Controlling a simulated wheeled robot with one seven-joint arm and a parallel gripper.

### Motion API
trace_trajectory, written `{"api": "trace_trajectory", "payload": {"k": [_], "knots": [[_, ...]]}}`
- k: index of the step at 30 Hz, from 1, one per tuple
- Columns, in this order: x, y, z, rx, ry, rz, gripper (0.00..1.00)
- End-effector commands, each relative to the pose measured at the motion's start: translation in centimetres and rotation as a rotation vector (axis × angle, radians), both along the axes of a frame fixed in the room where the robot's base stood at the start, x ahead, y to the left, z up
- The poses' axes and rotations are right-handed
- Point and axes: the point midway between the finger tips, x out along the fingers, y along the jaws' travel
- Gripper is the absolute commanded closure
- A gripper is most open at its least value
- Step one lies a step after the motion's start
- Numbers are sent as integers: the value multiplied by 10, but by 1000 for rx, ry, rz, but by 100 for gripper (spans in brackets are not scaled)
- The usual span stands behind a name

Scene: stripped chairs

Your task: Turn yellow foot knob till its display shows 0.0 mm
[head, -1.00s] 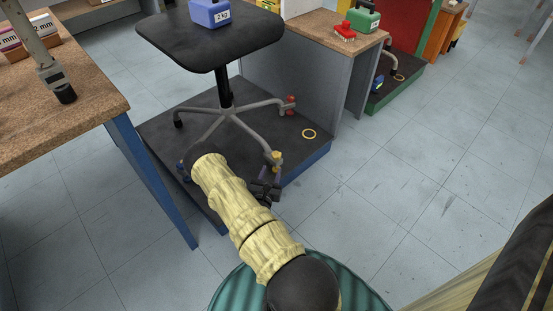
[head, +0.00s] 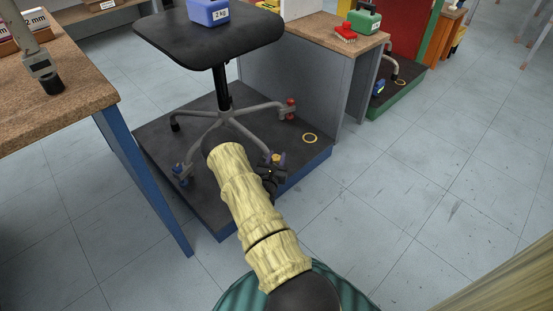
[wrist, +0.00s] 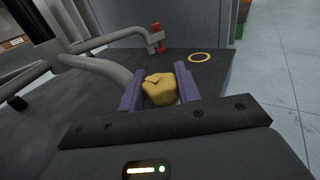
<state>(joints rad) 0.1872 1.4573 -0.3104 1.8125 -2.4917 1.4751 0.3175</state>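The yellow foot knob (wrist: 160,90) is a lobed knob at the end of a chair leg. In the wrist view it sits between the two purple fingers of my gripper (wrist: 160,88), with little or no gap at its sides. I cannot tell whether the fingers press on it. In the head view the yellow knob (head: 279,158) shows just above my dark gripper (head: 270,172), partly hidden by it. No display reading for the knob can be made out in either view.
The black-seated chair (head: 208,40) stands on a dark platform (head: 212,215) with a blue edge. A blue 2 kg weight (head: 209,12) sits on the seat. A red knob (head: 290,103) and a blue knob (head: 178,168) are on other legs. A yellow ring (head: 310,138) lies on the platform.

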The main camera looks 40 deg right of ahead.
Motion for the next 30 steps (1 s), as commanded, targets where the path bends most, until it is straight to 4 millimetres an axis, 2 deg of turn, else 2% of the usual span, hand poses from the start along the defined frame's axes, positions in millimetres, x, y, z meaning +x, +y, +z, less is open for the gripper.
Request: {"api": "trace_trajectory", "payload": {"k": [1,3,17,30], "knots": [[0,0,0,0,0,0,81],[0,0,0,0,0,0,90],[0,1,0,0,0,-61,90],[1,3,-1,2,-2,-324,90]]}}
